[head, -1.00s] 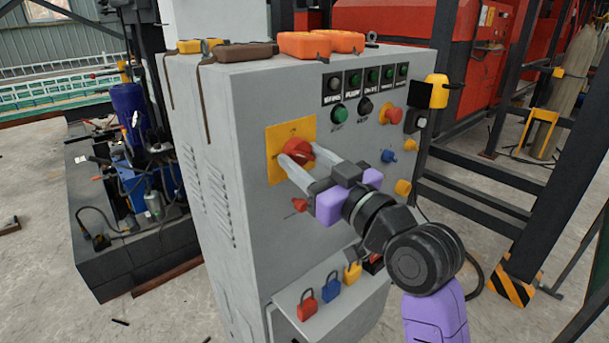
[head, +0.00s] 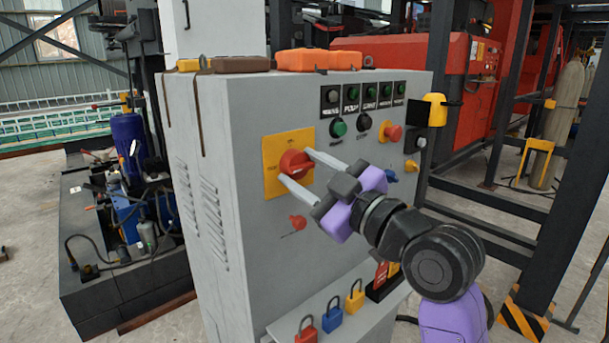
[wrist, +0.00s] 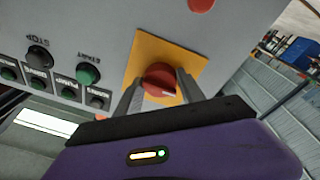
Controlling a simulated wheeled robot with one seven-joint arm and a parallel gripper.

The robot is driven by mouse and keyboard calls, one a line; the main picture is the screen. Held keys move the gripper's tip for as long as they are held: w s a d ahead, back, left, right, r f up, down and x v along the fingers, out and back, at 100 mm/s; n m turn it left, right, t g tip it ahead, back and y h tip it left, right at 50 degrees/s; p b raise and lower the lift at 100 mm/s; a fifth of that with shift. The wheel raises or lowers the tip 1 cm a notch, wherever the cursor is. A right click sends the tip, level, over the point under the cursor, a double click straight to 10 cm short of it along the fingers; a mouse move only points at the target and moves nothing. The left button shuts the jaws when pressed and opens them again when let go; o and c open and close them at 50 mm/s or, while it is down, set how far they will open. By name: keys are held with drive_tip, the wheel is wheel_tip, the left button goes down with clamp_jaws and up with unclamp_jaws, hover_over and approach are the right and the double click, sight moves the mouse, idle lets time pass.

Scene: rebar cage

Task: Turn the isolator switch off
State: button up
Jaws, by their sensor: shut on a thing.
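The isolator switch is a red rotary knob (head: 296,163) on a yellow plate (head: 272,182) on the front of the grey cabinet. The knob also shows in the wrist view (wrist: 160,78), with a pale mark on its face. My gripper (head: 297,166) reaches in from the right. Its two pale fingers lie on either side of the knob, one at the upper right and one at the lower left, shut on it. In the wrist view the fingers (wrist: 158,90) flank the knob and hide part of the plate. The lettering on the plate is too small to read.
Near the knob are a small red knob (head: 298,222), a green button (head: 338,128) and a red stop button (head: 392,133). Padlocks (head: 331,313) sit on a ledge below. A black post (head: 545,190) stands right of the arm.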

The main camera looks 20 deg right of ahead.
drive_tip(key=o, duration=1.4)
drive_tip(key=shift+c, duration=0.2)
drive_tip(key=v, duration=0.7)
drive_tip(key=shift+s, duration=0.4)
drive_tip(key=shift+d+f, duration=0.1)
